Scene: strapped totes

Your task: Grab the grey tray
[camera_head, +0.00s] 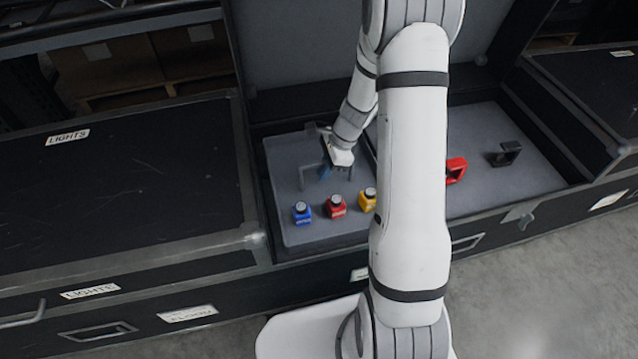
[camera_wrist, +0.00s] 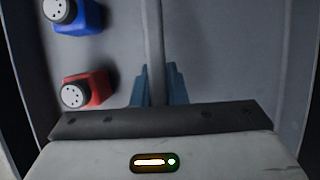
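The grey tray (camera_head: 285,172) lies in the left compartment of the open case, with a grey bar handle rising near its middle. My gripper (camera_head: 326,171) is down at this handle. In the wrist view the grey tray (camera_wrist: 225,60) fills most of the picture. The blue fingers of my gripper (camera_wrist: 158,80) sit close on both sides of the handle bar and look shut on it. My arm hides the tray's right part.
The right compartment (camera_head: 490,198) holds a red bracket-like piece (camera_head: 456,170) and a black one (camera_head: 505,153). Closed black cases with light edges stand at left (camera_head: 130,190) and right (camera_head: 600,85). The case walls closely border the tray.

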